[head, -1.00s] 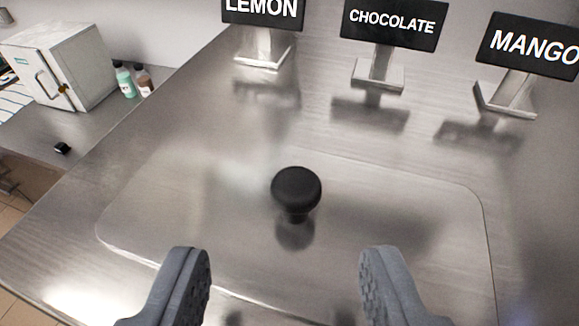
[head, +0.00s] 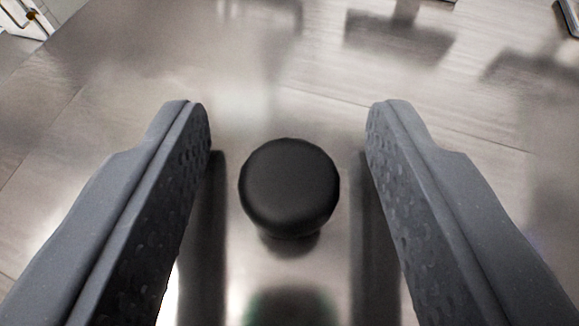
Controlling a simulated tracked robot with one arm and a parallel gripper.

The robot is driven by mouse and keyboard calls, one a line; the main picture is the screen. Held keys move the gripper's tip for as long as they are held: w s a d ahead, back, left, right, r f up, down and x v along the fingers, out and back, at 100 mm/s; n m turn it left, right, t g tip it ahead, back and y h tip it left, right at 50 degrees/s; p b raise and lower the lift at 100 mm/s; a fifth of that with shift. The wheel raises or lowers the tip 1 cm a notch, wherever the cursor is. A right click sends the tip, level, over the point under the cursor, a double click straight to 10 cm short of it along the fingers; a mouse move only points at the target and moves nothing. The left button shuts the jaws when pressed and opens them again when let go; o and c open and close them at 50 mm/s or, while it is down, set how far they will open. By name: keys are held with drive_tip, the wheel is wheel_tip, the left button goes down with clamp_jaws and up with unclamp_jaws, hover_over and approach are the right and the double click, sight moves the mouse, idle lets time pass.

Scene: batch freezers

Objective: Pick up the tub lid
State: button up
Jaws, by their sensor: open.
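The tub lid (head: 110,115) is a flat, shiny steel plate lying on the steel counter. Its round black knob (head: 289,187) stands up in the middle of the head view. My gripper (head: 288,125) is open, with one grey finger on each side of the knob. There is a visible gap between the knob and each finger, so neither touches it. The fingers' lower parts cover some of the lid.
The bases of the label stands show at the top edge, with their dark reflections (head: 398,38) on the steel. A white cabinet corner (head: 22,18) shows at the top left. The steel beside the knob is clear.

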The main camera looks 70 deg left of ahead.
clamp_jaws()
drive_tip(key=shift+r, duration=0.1)
